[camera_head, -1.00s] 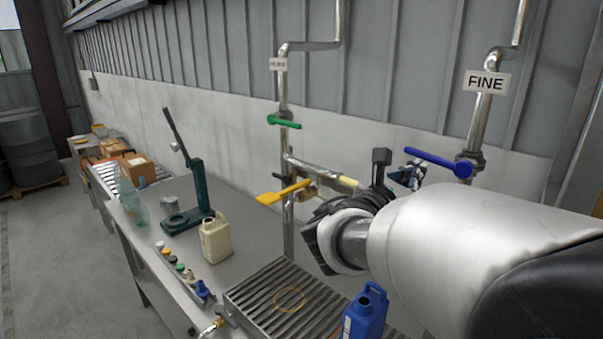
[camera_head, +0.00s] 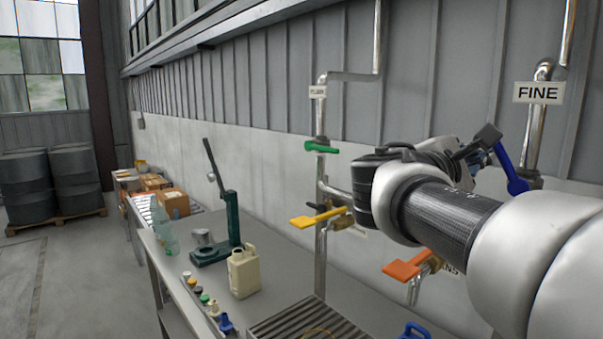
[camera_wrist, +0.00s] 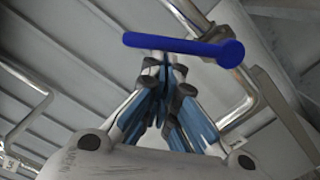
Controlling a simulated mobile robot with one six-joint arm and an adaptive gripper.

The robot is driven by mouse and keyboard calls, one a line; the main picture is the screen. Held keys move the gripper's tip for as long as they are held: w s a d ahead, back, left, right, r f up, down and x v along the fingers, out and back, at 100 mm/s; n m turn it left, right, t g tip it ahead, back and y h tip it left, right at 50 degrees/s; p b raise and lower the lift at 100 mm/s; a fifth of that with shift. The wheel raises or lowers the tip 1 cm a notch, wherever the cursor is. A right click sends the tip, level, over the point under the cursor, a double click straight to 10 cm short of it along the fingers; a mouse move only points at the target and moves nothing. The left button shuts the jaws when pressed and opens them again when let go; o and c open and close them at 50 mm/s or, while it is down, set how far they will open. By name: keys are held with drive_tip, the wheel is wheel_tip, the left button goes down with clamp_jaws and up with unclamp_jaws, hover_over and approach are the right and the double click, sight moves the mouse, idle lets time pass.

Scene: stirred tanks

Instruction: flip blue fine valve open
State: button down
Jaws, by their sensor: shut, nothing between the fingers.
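The blue fine valve handle (camera_head: 508,166) is at the right in the head view, below the FINE sign (camera_head: 538,93). It slants steeply, its free end up and left of its pivot on the metal pipe (camera_head: 535,135). In the wrist view the blue handle (camera_wrist: 170,43) lies across the top, its round hub at the right. My gripper (camera_wrist: 168,62) is shut and empty, its tips close beneath the middle of the handle. I cannot tell whether they touch it. In the head view my gripper (camera_head: 480,154) is just left of the handle, partly hidden by my arm.
Green (camera_head: 321,147), yellow (camera_head: 318,217) and orange (camera_head: 408,269) valve handles sit on pipes left of and below my arm. The bench below holds a beige canister (camera_head: 243,272), a green press stand (camera_head: 232,218) and a slatted grate (camera_head: 300,324). A blue canister (camera_head: 414,332) shows at the bottom edge.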

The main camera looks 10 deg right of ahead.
drive_tip(key=shift+s+d+r+m+b, duration=0.4)
drive_tip(key=shift+s+r+m+b, duration=0.2)
drive_tip(key=shift+s+r+m, duration=0.15)
drive_tip(key=shift+s+d+r+m+b, duration=0.4)
drive_tip(key=shift+s+r+m+b, duration=0.25)
drive_tip(key=shift+m, duration=0.2)
drive_tip(key=shift+s, duration=0.1)
